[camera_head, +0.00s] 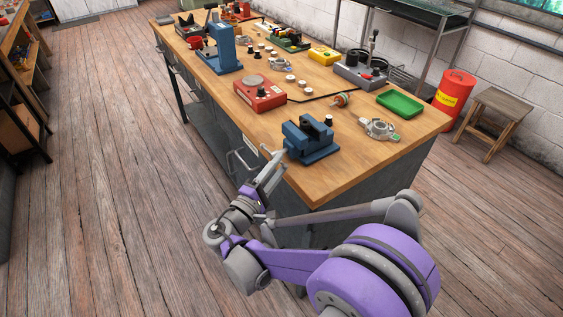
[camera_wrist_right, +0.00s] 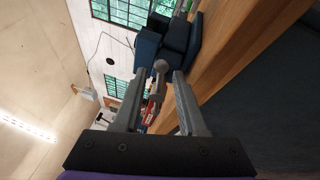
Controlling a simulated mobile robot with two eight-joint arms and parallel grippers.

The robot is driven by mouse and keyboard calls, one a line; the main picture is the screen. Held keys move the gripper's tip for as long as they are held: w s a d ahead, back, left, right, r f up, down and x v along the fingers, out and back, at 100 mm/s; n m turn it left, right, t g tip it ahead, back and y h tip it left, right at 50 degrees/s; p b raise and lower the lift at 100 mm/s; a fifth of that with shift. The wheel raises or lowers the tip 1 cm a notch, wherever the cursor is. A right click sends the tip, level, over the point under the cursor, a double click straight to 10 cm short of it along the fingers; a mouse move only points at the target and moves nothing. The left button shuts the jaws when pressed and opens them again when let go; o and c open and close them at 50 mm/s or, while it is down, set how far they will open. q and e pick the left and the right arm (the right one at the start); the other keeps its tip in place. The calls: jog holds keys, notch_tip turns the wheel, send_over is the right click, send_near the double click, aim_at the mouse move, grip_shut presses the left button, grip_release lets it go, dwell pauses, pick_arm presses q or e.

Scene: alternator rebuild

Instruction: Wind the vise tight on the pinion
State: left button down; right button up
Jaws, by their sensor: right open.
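The blue vise (camera_head: 309,140) stands at the near corner of the wooden bench. A small dark piece (camera_head: 328,120) shows at its top right; I cannot tell whether it is the pinion. My right gripper (camera_head: 272,162) is open, just in front and left of the vise, at the bench edge. In the right wrist view, the vise (camera_wrist_right: 176,40) lies beyond the open fingers (camera_wrist_right: 160,75). A grey round knob (camera_wrist_right: 161,66), seemingly of the vise handle, appears between the fingertips; contact is not clear. My left gripper is not in view.
A red device (camera_head: 260,93) stands behind the vise. A metal housing (camera_head: 379,129), a rotor-like part (camera_head: 341,99) and a green tray (camera_head: 400,104) lie to the right. A blue press (camera_head: 220,50) stands farther back. The floor left of the bench is clear.

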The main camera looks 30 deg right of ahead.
jog(key=shift+x, duration=1)
jog(key=shift+c, duration=0.2)
grip_shut()
